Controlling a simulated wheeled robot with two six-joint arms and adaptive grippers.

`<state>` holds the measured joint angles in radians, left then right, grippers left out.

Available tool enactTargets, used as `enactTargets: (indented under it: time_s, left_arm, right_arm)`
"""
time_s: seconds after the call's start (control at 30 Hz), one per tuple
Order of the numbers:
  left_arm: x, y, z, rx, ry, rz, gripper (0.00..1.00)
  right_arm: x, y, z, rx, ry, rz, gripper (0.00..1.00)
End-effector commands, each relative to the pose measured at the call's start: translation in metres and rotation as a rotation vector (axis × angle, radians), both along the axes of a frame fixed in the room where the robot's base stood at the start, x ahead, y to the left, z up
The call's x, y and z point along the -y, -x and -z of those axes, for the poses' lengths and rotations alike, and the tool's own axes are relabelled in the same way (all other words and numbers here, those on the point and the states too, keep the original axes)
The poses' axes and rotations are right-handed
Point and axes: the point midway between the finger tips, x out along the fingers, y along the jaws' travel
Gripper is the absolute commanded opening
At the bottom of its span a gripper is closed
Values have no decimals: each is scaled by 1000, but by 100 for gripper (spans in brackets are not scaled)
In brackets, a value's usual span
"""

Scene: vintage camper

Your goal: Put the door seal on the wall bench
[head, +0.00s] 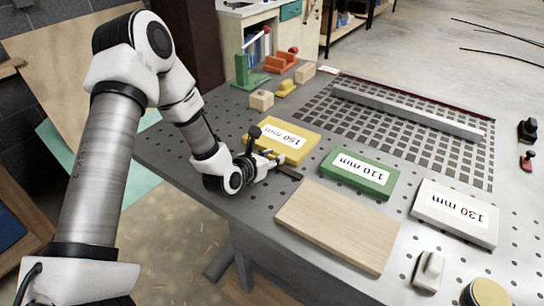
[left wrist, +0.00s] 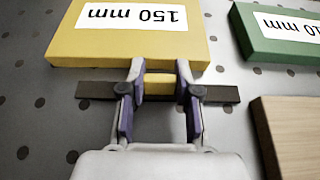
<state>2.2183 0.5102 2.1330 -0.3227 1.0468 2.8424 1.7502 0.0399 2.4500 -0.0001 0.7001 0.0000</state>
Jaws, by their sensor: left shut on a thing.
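A dark flat strip with a yellow middle band, which looks like the door seal (left wrist: 218,94), lies across my left gripper (left wrist: 160,92) in the left wrist view. The fingers are shut on its middle band, and its dark ends stick out on both sides. In the head view my left gripper (head: 272,163) is low over the perforated metal table, and a dark end of the seal (head: 290,173) shows beside it. Whether the seal touches the table is hard to tell. I cannot tell for sure which surface is the wall bench; a pale cabinet with a worktop (head: 240,8) stands at the back.
A yellow 150 mm plate (head: 298,145) is just beyond the gripper. A green 110 mm plate (head: 358,173), a white 130 mm plate (head: 455,213) and a wooden board (head: 338,228) lie to the right. A grid area (head: 400,125) with a metal bar is farther back.

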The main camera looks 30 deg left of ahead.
Motion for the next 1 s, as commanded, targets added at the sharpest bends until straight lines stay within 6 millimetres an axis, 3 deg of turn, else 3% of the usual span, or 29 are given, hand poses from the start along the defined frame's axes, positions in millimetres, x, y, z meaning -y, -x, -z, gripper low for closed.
enactTargets:
  time_s: [0.17,0.2,0.27,0.67,0.77,1.0]
  left_arm:
    - [0,0,5,0,0,0,5]
    - [0,0,4,0,0,0,35]
    - [0,0,3,-1,0,0,56]
    - [0,1,-4,0,0,0,56]
    - [-2,17,-7,0,4,-4,56]
    - [-4,76,-33,2,11,-6,56]
  right_arm:
    - [0,0,6,0,0,0,0]
    - [0,0,6,0,0,0,0]
    - [0,0,5,-1,0,0,0]
    - [0,0,-3,0,0,0,0]
    - [0,0,3,0,0,0,0]
    - [0,0,2,0,0,0,0]
